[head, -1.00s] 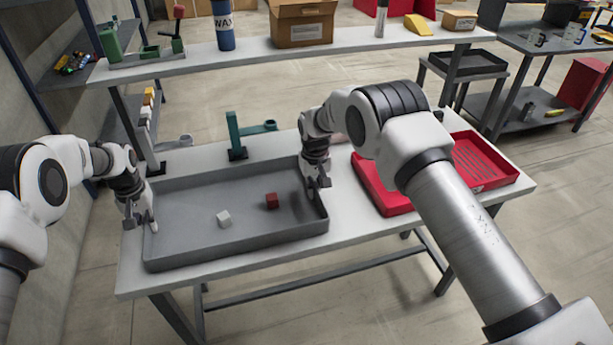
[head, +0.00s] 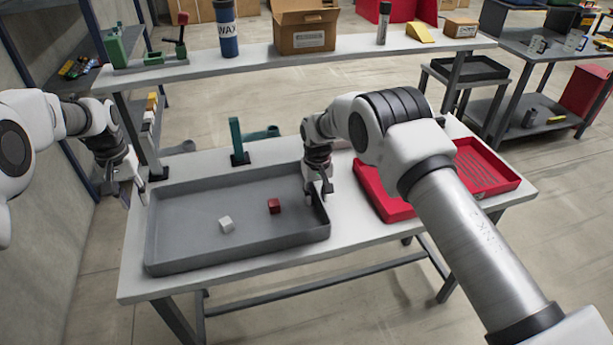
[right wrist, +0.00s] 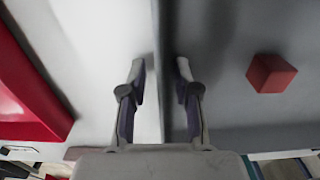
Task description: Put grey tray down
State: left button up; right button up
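The grey tray (head: 185,215) rests flat on the white table, with a white cube (head: 226,224) and a red cube (head: 274,206) on its floor. My left gripper (head: 134,195) is open and empty, beside and above the tray's left wall. My right gripper (head: 318,195) is at the tray's right wall. In the right wrist view its fingers (right wrist: 161,65) are spread, one on each side of the tray's rim, with gaps showing. The red cube (right wrist: 271,73) also shows there, inside the tray.
A red tray (head: 380,192) lies on the table to the right. A green upright fixture (head: 236,140) stands behind the grey tray. A raised shelf (head: 260,58) with a box (head: 305,28) and a blue bottle (head: 226,28) runs along the back.

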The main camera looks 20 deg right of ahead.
pick_arm(q)
jog(key=shift+r, duration=0.2)
pick_arm(e)
jog(key=shift+r, duration=0.15)
notch_tip(320, 180, up, 12)
jog(key=shift+f, duration=0.15)
